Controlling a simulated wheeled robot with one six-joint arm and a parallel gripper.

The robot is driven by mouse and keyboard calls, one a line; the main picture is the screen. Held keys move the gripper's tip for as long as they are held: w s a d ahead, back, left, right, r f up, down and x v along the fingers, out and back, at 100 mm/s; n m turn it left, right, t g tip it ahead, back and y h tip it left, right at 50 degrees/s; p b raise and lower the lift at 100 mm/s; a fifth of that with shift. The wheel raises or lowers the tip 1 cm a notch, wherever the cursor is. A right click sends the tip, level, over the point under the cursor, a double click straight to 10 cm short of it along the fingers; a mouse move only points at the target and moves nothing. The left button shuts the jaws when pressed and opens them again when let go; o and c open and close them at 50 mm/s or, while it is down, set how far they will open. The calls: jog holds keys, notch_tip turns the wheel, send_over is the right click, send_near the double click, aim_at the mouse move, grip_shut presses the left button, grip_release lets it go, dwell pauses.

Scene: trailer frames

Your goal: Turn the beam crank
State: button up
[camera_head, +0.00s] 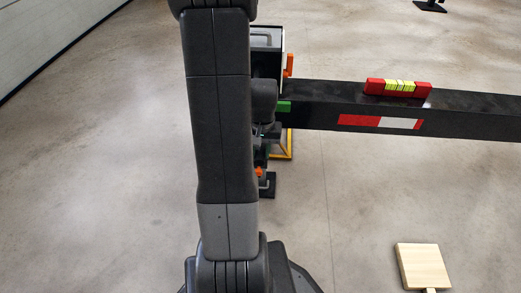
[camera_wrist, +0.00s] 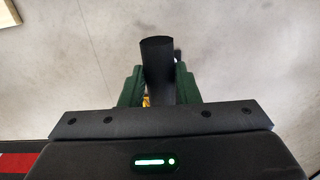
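The black beam (camera_head: 460,122) runs from the centre to the right edge in the head view, with a red and white strip on its side. My gripper (camera_wrist: 159,80) has green fingers on both sides of a dark cylindrical bar, which looks like the crank handle (camera_wrist: 158,58). Both fingers appear to touch the bar, so the gripper looks shut on it. In the head view a green piece, likely a finger, shows beside the beam's left end. My arm hides most of the crank and its mount there.
A red and yellow spirit level (camera_head: 398,87) lies on the beam. Orange levers (camera_head: 289,65) and a yellow frame (camera_head: 284,151) show beside my arm. A wooden block (camera_head: 423,266) is at the lower right. A pale wall panel (camera_head: 40,40) stands at the upper left. Concrete floor around is mostly clear.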

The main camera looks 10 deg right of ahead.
grip_shut()
jog(key=shift+w+a+p, duration=0.2)
jog(key=shift+a, duration=0.4)
jog(key=shift+w+a+p, duration=0.15)
jog(key=shift+a+p, duration=0.05)
jog(key=shift+a, duration=0.35)
jog(key=o, duration=1)
grip_release()
jog(key=shift+f, duration=0.1)
jog(key=r+p, duration=0.1)
jog(key=r, duration=0.3)
jog(key=r+p, duration=0.1)
jog(key=r, duration=0.4)
jog(key=r+p, duration=0.2)
jog(key=r, duration=0.3)
jog(key=shift+d, duration=0.25)
jog(key=shift+f, duration=0.1)
